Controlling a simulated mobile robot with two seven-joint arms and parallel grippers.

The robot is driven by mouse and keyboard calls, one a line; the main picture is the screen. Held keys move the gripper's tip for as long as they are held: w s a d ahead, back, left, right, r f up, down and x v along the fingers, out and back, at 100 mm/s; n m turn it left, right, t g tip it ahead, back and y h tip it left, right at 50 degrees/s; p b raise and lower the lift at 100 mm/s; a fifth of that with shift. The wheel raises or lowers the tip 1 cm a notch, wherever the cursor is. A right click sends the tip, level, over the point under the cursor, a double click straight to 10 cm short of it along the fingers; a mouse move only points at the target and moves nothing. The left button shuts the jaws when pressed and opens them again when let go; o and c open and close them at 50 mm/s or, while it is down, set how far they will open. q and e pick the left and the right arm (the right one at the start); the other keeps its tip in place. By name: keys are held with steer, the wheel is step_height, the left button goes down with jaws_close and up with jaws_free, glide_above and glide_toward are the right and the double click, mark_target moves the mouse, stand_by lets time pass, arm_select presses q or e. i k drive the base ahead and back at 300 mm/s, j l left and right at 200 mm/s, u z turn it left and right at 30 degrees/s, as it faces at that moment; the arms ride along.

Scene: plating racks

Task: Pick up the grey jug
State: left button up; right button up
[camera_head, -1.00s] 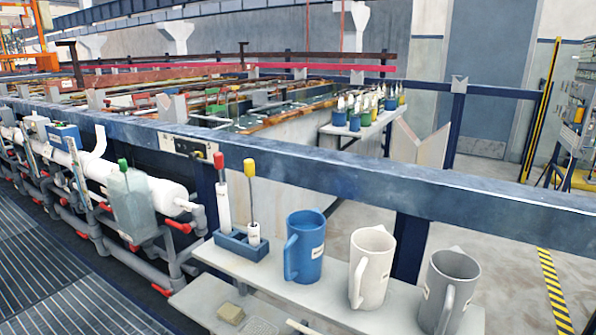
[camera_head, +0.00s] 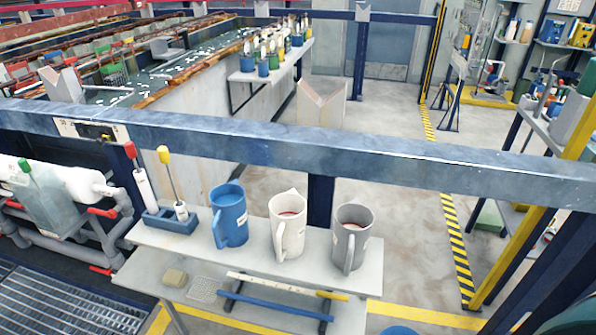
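The grey jug (camera_head: 352,238) stands upright at the right end of a pale shelf (camera_head: 262,262). Its handle faces the front, and a small white label is on its side. A white jug (camera_head: 288,226) stands just left of it, and a blue jug (camera_head: 229,216) stands left of that. The white and grey jugs show something reddish inside. Neither of my grippers shows in the head view.
A blue holder (camera_head: 170,220) with red- and yellow-topped tools stands at the shelf's left end. A blue rail (camera_head: 300,150) runs behind the jugs. A lower shelf holds a sponge (camera_head: 174,277) and rods. Open floor lies to the right.

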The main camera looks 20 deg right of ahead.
mark_target(354, 221)
steer(key=k+l, duration=0.1)
steer(key=l, duration=0.35)
steer(key=k+l, duration=0.1)
steer(key=l, duration=0.3)
steer(key=k+l+u, duration=0.1)
steer(key=l, duration=0.35)
steer(key=i+j, duration=0.3)
steer(key=j, duration=0.25)
